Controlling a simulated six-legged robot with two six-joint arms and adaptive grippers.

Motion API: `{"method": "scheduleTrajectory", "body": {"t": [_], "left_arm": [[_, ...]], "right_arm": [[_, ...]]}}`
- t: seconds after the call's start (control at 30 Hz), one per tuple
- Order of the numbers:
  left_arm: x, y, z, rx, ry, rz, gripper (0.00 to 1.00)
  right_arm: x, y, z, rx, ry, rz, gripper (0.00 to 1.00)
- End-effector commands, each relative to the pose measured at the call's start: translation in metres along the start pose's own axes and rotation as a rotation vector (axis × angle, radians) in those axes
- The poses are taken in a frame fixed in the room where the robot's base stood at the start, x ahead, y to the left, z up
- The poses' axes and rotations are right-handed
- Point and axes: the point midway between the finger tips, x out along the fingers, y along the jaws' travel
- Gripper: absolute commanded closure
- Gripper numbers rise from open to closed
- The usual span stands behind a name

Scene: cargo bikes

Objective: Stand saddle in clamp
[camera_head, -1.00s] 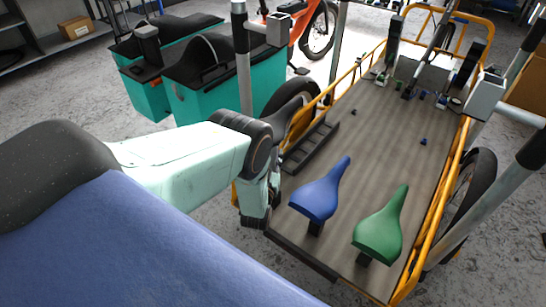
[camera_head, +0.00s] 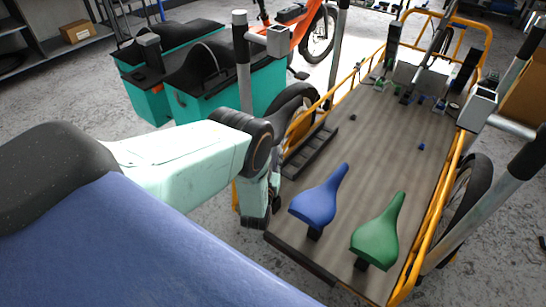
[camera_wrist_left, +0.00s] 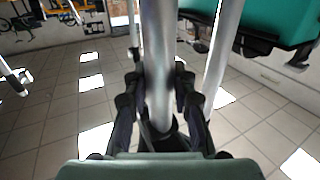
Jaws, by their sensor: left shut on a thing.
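A blue saddle (camera_head: 319,198) and a green saddle (camera_head: 378,234) stand on short dark posts at the near end of the cargo bed. My left gripper (camera_head: 256,206) hangs beside the bed's near left corner, left of the blue saddle and apart from it. In the left wrist view its dark fingers (camera_wrist_left: 156,100) are shut on an upright silver tube (camera_wrist_left: 158,60). I cannot tell what the tube belongs to. A post with a grey clamp (camera_head: 278,41) stands left of the bed, and another clamp (camera_head: 478,107) is at right. My right gripper is not in view.
The wooden cargo bed (camera_head: 372,160) has yellow rails (camera_head: 434,222) and is mostly clear in the middle. Small parts lie at its far end. Teal boxes (camera_head: 215,108) stand at the back left. A dark wheel (camera_head: 467,190) is at the right.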

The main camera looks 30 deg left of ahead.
Motion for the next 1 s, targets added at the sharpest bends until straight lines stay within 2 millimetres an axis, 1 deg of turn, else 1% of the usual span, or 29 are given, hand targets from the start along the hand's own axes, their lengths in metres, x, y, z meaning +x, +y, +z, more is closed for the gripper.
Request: {"method": "scheduleTrajectory", "body": {"t": [0.03,0.7,1.0], "left_arm": [[0.001,0.000,-0.005,-0.001,0.006,0.000,1.00],[0.001,0.000,-0.026,-0.001,0.006,0.000,1.00],[0.001,0.000,-0.026,-0.001,0.005,0.000,1.00]], "right_arm": [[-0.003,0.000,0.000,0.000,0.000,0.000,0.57],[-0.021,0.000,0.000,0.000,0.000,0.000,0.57],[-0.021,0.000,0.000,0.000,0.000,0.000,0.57]]}}
